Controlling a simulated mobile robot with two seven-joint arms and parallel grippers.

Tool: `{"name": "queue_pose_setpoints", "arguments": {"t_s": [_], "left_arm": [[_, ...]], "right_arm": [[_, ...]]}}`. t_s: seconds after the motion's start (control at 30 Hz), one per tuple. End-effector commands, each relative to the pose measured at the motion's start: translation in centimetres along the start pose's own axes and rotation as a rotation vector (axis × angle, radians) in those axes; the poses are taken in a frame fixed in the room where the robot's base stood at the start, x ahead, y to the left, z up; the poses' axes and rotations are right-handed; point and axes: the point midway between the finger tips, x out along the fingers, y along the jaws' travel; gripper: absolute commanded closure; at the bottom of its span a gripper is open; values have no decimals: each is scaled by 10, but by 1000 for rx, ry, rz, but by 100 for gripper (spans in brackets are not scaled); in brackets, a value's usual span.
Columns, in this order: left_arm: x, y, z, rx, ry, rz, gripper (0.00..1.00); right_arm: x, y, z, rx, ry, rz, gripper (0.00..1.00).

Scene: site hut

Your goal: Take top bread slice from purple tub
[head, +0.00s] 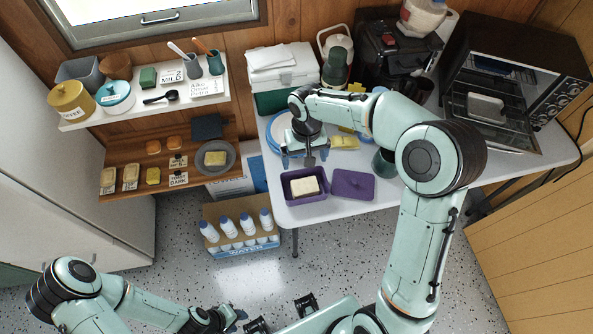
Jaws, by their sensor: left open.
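The purple tub (284,190) stands open at the front edge of the white table. A pale bread slice (305,187) lies in it; whether others lie beneath I cannot tell. A flat purple lid (352,184) lies to the right of the tub. My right gripper (308,160) points down over the back edge of the tub, just behind the bread. My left gripper (282,314) is low at the bottom edge, open and empty, far from the tub.
Behind my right gripper are a blue-rimmed plate (270,133) and a yellow block (344,142). A dark green cup (383,161) stands right of the lid. A toaster oven (515,85) stands at the right. A crate of water bottles (240,250) is on the floor at left.

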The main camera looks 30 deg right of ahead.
Motion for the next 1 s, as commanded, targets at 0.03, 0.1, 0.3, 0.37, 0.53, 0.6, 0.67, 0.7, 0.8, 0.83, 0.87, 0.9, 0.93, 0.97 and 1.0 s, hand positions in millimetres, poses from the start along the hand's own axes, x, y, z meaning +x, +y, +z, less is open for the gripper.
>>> {"name": "queue_pose_setpoints", "arguments": {"t_s": [0.03,0.1,0.3,0.37,0.53,0.6,0.67,0.7,0.8,0.83,0.87,0.9,0.93,0.97,1.0], "left_arm": [[1,0,1,0,-2,0,57],[2,-1,2,-1,-3,0,57],[5,-3,4,-2,-7,-2,57],[6,-3,4,-2,-7,-2,57],[7,-4,4,-2,-7,-2,57],[7,-4,4,-2,-7,-2,57],[7,-3,4,-2,-7,-2,57],[6,-3,4,-2,-6,-2,57],[6,-3,3,-2,-6,-1,57],[6,-3,3,-2,-6,-1,57],[5,-3,3,-2,-6,-1,57],[6,-3,3,-2,-6,-1,57],[6,-3,3,-2,-6,-1,57],[6,-3,3,-2,-6,-1,57],[6,-3,3,-2,-6,-1,57]], "right_arm": [[-2,2,0,4,2,7,0],[4,3,0,5,-1,12,0],[44,3,1,5,-4,11,0],[55,3,2,4,-4,10,0],[74,3,1,4,-2,10,0],[77,3,1,5,0,9,0],[81,3,2,5,-1,9,0],[85,3,3,5,-3,9,0],[101,2,7,4,-5,9,0],[106,2,8,3,-4,8,0],[110,2,9,2,-5,9,0],[116,2,8,4,-3,9,0],[119,2,8,5,-3,9,0],[122,2,8,5,-3,9,0],[126,2,8,4,-2,9,0]]}}
